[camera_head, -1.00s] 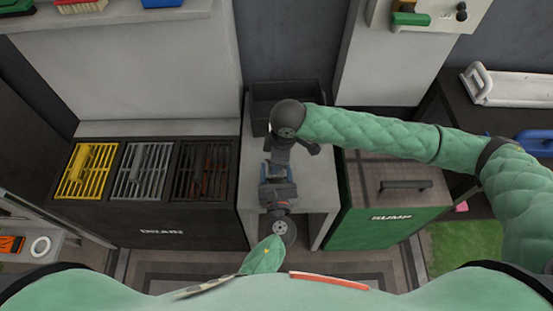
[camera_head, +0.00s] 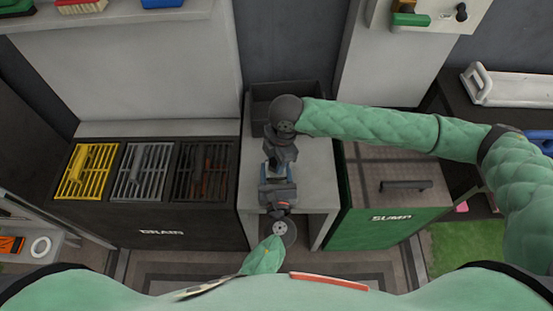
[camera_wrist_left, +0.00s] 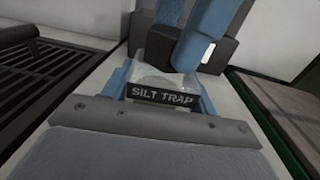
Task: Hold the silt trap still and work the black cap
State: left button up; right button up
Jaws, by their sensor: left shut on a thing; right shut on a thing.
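The silt trap (camera_wrist_left: 160,97) shows in the left wrist view as a pale, clear body with a black band lettered SILT TRAP. My left gripper (camera_wrist_left: 163,84) is shut on it, with a blue finger along each side. In the head view my left gripper (camera_head: 276,179) is over the grey middle bench. My right gripper (camera_head: 280,160) reaches down from the far side, just beyond the left one. In the left wrist view the blue fingers of my right gripper (camera_wrist_left: 187,42) are closed right above the trap's far end. The black cap cannot be made out; these fingers hide that spot.
The drain unit (camera_head: 160,232) with yellow, grey and dark grates stands left of the bench (camera_head: 314,185). The green sump box (camera_head: 378,228) with a dark handle stands to the right. An open dark bin (camera_head: 262,92) is at the bench's back.

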jog(key=shift+f+n, duration=0.1)
jog(key=shift+n, duration=0.6)
jog(key=o, duration=1.1)
jog(key=shift+o, duration=0.4)
jog(key=shift+r, duration=0.2)
jog(key=shift+r, duration=1.85)
